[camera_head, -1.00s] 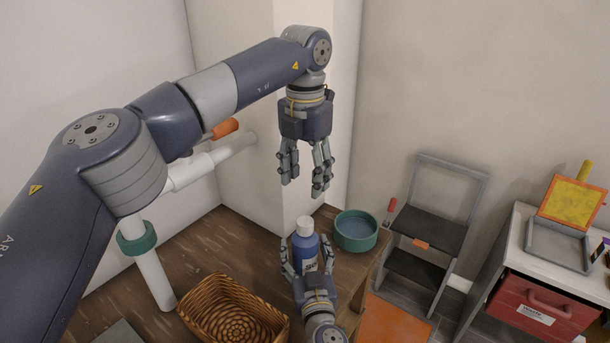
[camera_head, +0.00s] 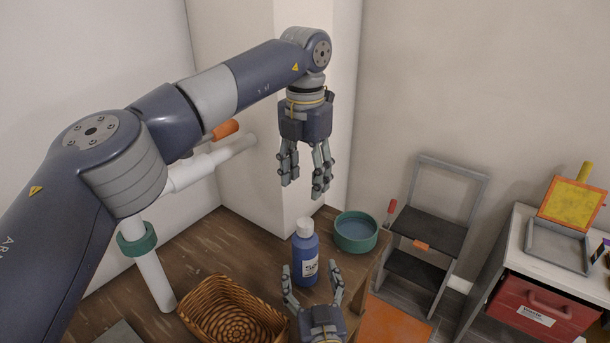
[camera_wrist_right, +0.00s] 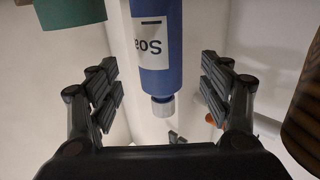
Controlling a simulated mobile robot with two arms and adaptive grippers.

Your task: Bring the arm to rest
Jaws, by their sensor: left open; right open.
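My left gripper (camera_head: 305,170) hangs open and empty, fingers down, high above the wooden table in the head view. My right gripper (camera_head: 314,285) is open at the bottom of the head view, low over the table. A blue bottle (camera_head: 305,262) with a pale cap and white label stands upright on the table just beyond the right fingertips. In the right wrist view the bottle (camera_wrist_right: 158,45) shows upside down between the spread fingers (camera_wrist_right: 163,90), with a gap on both sides.
A wicker basket (camera_head: 232,312) is left of my right gripper. A green round bowl (camera_head: 356,232) is right of the bottle. A grey step stool (camera_head: 432,235) and a red drawer unit (camera_head: 545,305) stand to the right. A white pipe with a green ring (camera_head: 137,243) is at left.

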